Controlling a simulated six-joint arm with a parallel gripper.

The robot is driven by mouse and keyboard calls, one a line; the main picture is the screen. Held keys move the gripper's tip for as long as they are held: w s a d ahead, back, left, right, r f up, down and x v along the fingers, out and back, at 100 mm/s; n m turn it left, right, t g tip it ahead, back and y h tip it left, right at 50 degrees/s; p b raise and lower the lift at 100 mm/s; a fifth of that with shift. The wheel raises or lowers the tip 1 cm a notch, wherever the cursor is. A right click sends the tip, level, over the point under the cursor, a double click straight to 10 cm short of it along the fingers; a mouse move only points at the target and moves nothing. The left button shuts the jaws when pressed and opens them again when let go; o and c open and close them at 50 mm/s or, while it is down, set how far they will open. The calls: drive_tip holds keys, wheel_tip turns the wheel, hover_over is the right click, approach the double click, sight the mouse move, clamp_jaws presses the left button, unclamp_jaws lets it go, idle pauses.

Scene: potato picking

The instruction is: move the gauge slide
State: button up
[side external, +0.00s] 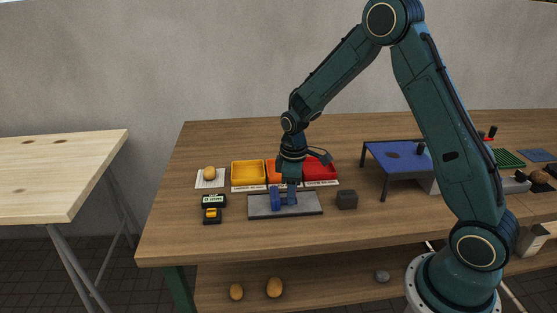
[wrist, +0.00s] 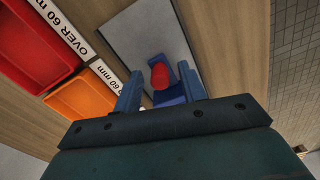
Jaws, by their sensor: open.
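The gauge is a grey plate (side external: 306,208) near the table's front, with blue upright parts (side external: 275,198) on it. The plate (wrist: 148,35) also shows in the wrist view. There, a blue piece with a rounded red part (wrist: 160,76) on it, apparently the slide, lies between my fingers. My gripper (side external: 285,196) points down at the plate, its fingers open on either side of that piece. In the wrist view my gripper (wrist: 159,68) shows a finger on each side. I cannot tell whether the fingers touch the piece.
Yellow (side external: 248,172), orange (wrist: 82,98) and red (side external: 320,170) bins stand behind the plate. A potato (side external: 210,173) lies on a white card. A small display unit (side external: 212,208) is left of the plate, a dark block (side external: 347,199) right. A blue raised stand (side external: 398,157) is further right.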

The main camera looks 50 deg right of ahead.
drive_tip(key=shift+f, duration=0.15)
clamp_jaws()
drive_tip(key=shift+s+d, duration=1.75)
drive_tip(key=shift+d, duration=0.05)
unclamp_jaws()
